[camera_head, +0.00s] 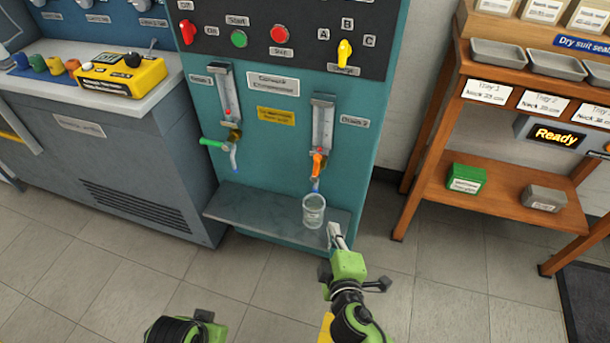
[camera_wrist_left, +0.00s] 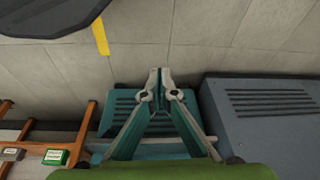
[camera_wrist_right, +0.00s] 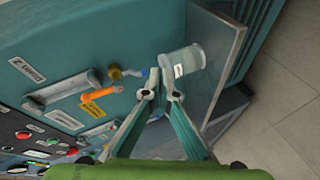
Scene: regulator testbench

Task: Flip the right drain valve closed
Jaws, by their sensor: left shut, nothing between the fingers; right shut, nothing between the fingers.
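The right drain valve has an orange handle (camera_head: 318,163) below the right gauge column, pointing roughly along the column. The orange handle also shows in the right wrist view (camera_wrist_right: 100,95), with its brass body (camera_wrist_right: 115,74). A clear glass jar (camera_head: 314,211) stands on the shelf beneath this valve's blue outlet (camera_head: 316,187). My right gripper (camera_head: 335,232) is shut and empty near the shelf's front right, below and apart from the handle; in the right wrist view its fingertips (camera_wrist_right: 160,92) are close to the jar. My left gripper (camera_wrist_left: 160,76) is shut and empty, away from the valve.
The left drain valve has a green handle (camera_head: 211,143) lying sideways. The grey shelf (camera_head: 260,212) juts from the teal bench. A wooden rack (camera_head: 430,175) stands at the right and a grey cabinet (camera_head: 110,140) at the left. The floor in front is clear.

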